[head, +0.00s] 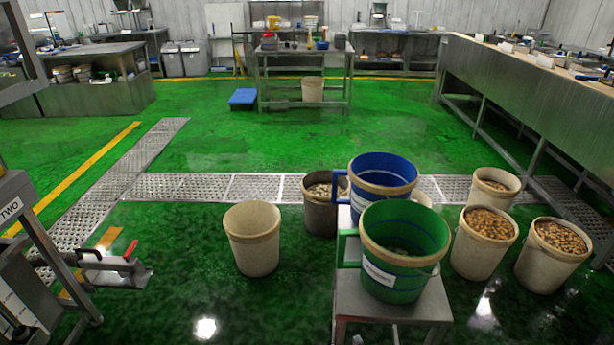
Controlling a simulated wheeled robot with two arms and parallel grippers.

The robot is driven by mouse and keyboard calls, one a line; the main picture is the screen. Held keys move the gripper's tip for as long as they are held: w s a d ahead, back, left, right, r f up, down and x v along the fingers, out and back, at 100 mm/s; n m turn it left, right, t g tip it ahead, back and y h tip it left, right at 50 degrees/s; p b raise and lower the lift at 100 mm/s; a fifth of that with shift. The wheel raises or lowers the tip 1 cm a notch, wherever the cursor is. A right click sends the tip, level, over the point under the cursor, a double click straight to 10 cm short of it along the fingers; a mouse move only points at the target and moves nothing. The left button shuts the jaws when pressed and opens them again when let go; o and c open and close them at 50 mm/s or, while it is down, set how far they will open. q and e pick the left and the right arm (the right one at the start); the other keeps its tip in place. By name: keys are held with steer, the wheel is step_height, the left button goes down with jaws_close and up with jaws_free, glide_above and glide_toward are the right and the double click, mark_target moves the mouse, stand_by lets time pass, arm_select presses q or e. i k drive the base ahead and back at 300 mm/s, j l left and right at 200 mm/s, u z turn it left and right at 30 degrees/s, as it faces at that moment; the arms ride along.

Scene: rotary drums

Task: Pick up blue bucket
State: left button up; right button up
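The blue bucket (362,200) is upright behind the green bucket (405,268), right of the middle of the head view. It has a beige band below its rim and a blue handle on its left side. The green bucket hides its lower right part. The green bucket stands on a metal stand (362,301) and has a white label. The blue bucket seems to stand on the same stand, but its base is mostly hidden. Neither of my grippers shows.
An empty beige bucket (253,240) stands on the green floor left of the stand. A dark bucket (320,207) is behind it. Filled beige buckets (482,245) stand to the right. A long counter (540,105) lines the right side. Open floor lies ahead and left.

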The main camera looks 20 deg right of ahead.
mark_target(375, 177)
steer(key=i+j+u, duration=0.1)
steer(key=i+u, duration=0.2)
steer(key=i, duration=0.25)
steer(key=i+u, duration=0.3)
steer(key=i, duration=0.3)
steer(key=i+j+z, duration=0.1)
steer(key=z, duration=0.25)
steer(key=i+j+z, duration=0.15)
steer(key=i+z, duration=0.2)
steer(key=i+j+z, duration=0.1)
steer(key=z, duration=0.25)
steer(key=j, duration=0.1)
